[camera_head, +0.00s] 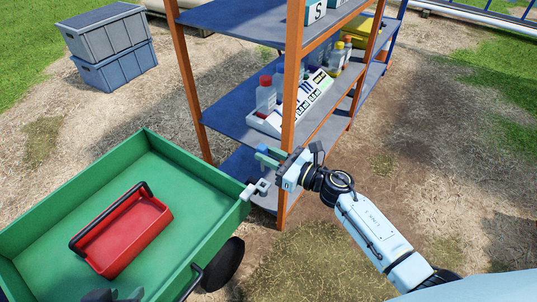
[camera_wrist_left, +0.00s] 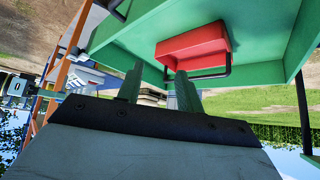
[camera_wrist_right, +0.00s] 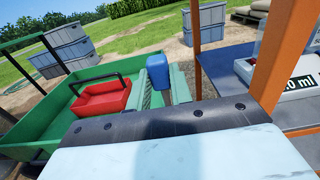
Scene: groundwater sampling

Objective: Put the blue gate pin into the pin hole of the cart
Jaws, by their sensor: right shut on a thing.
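The green cart (camera_head: 190,175) fills the lower left of the head view. A small grey bracket (camera_head: 258,187) sticks out from its right corner; whether its hole is clear cannot be told. My right gripper (camera_head: 267,157) is shut on the blue gate pin (camera_head: 262,149), above the bracket. In the right wrist view the pin's blue head (camera_wrist_right: 158,70) shows between the green fingers. The pin's lower end is hard to make out. My left gripper (camera_wrist_left: 157,78) is open and empty near the cart, its fingers apart in the left wrist view.
A red carrier (camera_head: 124,230) with a dark handle lies in the cart. An orange-post shelf (camera_head: 290,110) with bottles and a white rack (camera_head: 300,104) stands close behind my right gripper. Grey crates (camera_head: 112,48) are stacked at the back left. Ground at the right is open.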

